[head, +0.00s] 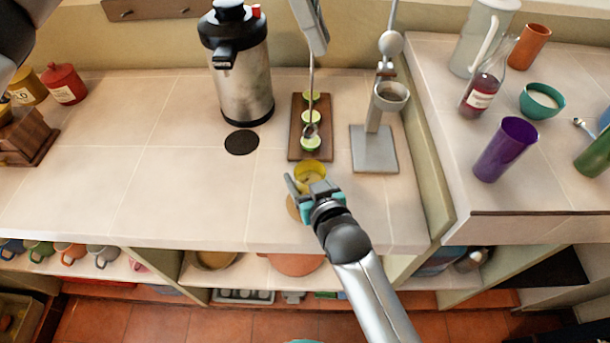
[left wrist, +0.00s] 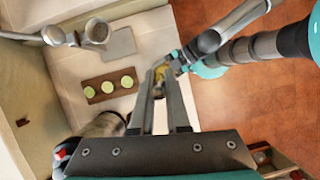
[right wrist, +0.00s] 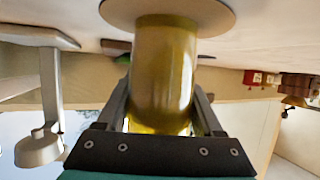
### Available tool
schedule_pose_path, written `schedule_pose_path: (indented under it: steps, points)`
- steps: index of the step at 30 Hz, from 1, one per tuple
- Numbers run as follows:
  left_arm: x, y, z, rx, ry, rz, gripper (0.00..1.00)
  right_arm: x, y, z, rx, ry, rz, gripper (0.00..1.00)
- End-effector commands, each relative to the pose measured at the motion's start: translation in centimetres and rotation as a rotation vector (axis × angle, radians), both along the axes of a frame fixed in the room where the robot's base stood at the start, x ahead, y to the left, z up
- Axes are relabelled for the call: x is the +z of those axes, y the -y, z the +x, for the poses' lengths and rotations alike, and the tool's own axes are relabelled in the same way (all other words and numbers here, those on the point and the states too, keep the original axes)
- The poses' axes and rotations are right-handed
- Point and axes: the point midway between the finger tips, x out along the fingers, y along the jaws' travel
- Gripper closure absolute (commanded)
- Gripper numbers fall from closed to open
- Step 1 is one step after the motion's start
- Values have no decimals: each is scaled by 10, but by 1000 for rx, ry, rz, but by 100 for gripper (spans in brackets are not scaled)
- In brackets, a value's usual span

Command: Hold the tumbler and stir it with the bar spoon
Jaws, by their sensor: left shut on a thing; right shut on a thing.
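The yellow tumbler (head: 311,172) stands near the counter's front edge, at a round tan coaster (head: 293,208). My right gripper (head: 313,190) is shut around its side; the right wrist view shows the tumbler (right wrist: 162,75) between the fingers, against the coaster (right wrist: 205,14). My left gripper (head: 316,45) is shut on the bar spoon (head: 311,85), high above the counter. The spoon hangs roughly upright, its lower end in front of the lime board in the head view, apart from the tumbler. In the left wrist view the tumbler (left wrist: 161,72) shows just beyond the left fingertips.
A wooden board (head: 297,150) with green lime rounds lies behind the tumbler. A steel dispenser (head: 240,70) stands left of it, a metal stand (head: 374,150) right. A purple cup (head: 505,150) and bottle (head: 483,92) are on the right counter.

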Motion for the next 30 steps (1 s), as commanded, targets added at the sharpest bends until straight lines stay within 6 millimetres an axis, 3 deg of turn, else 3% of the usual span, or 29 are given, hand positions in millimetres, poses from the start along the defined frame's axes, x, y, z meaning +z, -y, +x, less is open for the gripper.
schedule_pose_path:
  steps: [11, 19, 30]
  points:
    - [0, 0, 0, 0, 0, 0, 100, -1, 0, 0, 0, -2, -1, 100]
    - [-29, -1, -1, 0, -4, -3, 100, -1, 0, 0, 0, -2, -1, 100]
    - [-32, 0, 0, 0, -1, -5, 100, -1, 0, -1, 0, -3, -1, 100]
